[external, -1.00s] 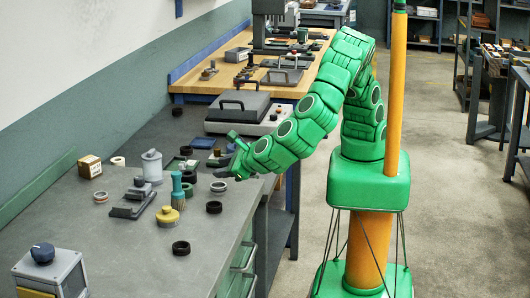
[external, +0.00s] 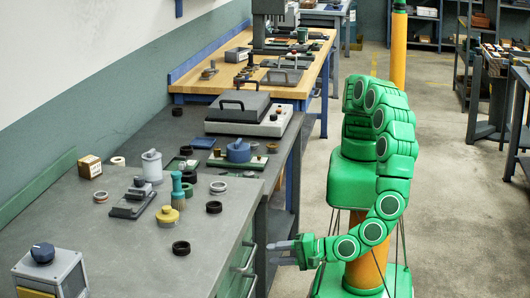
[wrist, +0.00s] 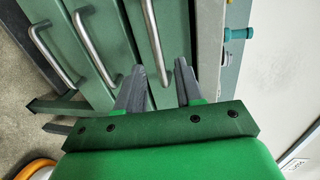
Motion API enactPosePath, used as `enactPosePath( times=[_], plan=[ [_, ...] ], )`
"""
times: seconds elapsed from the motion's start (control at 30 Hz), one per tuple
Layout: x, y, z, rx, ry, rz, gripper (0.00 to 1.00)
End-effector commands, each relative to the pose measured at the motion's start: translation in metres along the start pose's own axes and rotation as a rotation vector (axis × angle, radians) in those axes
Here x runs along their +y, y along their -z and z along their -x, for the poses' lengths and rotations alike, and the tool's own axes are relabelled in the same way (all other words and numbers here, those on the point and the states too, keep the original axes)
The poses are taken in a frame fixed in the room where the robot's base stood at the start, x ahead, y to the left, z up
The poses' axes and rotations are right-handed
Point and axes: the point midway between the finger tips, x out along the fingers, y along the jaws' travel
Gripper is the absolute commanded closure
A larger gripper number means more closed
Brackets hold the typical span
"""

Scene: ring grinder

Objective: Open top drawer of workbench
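The grey-topped workbench (external: 130,235) has a green drawer front on its right side with bar handles. In the wrist view three metal handles show on green drawer fronts. The top drawer (wrist: 130,15) is the one nearest the bench top, with its handle (wrist: 153,40) just ahead of my fingers. All the drawers look shut. My gripper (external: 282,252) is open and empty, to the right of the drawer front in the external view. In the wrist view the fingertips (wrist: 160,68) are spread, with the handle's end lined up between them. Contact with the handle is not visible.
Rings and small parts, including a yellow piece (external: 168,216), stand on the bench top. A grey control box (external: 50,272) is at its near corner. Bare floor (external: 465,215) lies to the right of my base.

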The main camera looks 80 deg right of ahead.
Motion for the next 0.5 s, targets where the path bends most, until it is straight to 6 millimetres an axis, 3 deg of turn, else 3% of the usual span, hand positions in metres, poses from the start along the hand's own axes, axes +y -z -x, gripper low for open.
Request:
enactPosePath(
  times=[0.23,0.5],
  plan=[
    [0.004,0.004,-0.015,0.003,0.005,0.014,0.64],
    [0.005,0.005,-0.053,0.004,0.003,0.014,0.64]
  ],
)
